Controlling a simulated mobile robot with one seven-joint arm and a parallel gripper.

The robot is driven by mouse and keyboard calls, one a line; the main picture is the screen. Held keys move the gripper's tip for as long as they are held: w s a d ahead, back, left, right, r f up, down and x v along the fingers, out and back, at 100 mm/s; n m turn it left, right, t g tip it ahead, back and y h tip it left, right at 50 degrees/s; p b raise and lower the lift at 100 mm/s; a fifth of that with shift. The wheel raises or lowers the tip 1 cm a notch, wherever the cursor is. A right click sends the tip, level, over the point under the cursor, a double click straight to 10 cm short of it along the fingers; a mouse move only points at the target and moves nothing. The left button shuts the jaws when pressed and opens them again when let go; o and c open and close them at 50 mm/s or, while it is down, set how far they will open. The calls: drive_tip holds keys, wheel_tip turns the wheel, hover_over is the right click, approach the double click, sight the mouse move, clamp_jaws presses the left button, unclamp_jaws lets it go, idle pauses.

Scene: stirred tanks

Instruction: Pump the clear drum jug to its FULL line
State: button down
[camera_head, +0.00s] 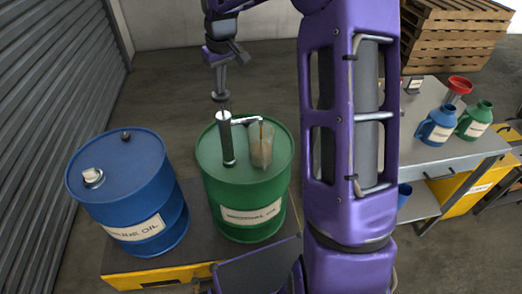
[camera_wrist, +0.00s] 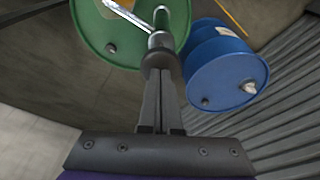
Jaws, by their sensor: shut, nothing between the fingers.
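The clear jug (camera_head: 261,147) stands upright on top of the green drum (camera_head: 247,190), under the end of the pump's spout (camera_head: 245,121). It looks cloudy tan; its liquid level and FULL line cannot be read. The hand pump (camera_head: 227,142) stands upright in the drum top, with its thin rod raised and a dark round knob (camera_head: 220,97) on top. My gripper (camera_head: 220,88) points down right over the knob. In the wrist view its shut fingers (camera_wrist: 162,80) meet the knob (camera_wrist: 159,59) in line; whether they touch cannot be told.
A blue drum (camera_head: 128,195) stands left of the green drum on a dark platform with a yellow edge (camera_head: 160,277). A grey bench (camera_head: 455,150) at right holds blue and green jugs (camera_head: 437,124) and a red funnel (camera_head: 459,85). Wooden pallets (camera_head: 455,35) are stacked behind.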

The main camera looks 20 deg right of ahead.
sight(222, 95)
drive_tip(key=shift+s+b+x, duration=0.15)
drive_tip(key=shift+b+x, duration=0.35)
drive_tip(key=shift+x, duration=0.4)
drive_tip(key=shift+s+b+x, duration=0.2)
drive_tip(key=shift+b+x, duration=0.3)
drive_tip(key=shift+x, duration=0.35)
drive_tip(key=shift+s+b+x, duration=0.15)
drive_tip(key=shift+b+x, duration=0.35)
drive_tip(key=shift+x, duration=0.4)
drive_tip(key=shift+d, duration=0.2)
drive_tip(key=p+v, duration=0.3)
drive_tip(key=w+p+v, duration=0.1)
drive_tip(key=v, duration=0.1)
drive_tip(key=shift+a+r, duration=0.2)
drive_tip(key=shift+r, duration=0.1)
drive_tip(key=shift+w+p+v, duration=0.2)
drive_tip(key=shift+p+v, duration=0.15)
drive_tip(key=shift+v, duration=0.7)
drive_tip(key=shift+f, duration=0.2)
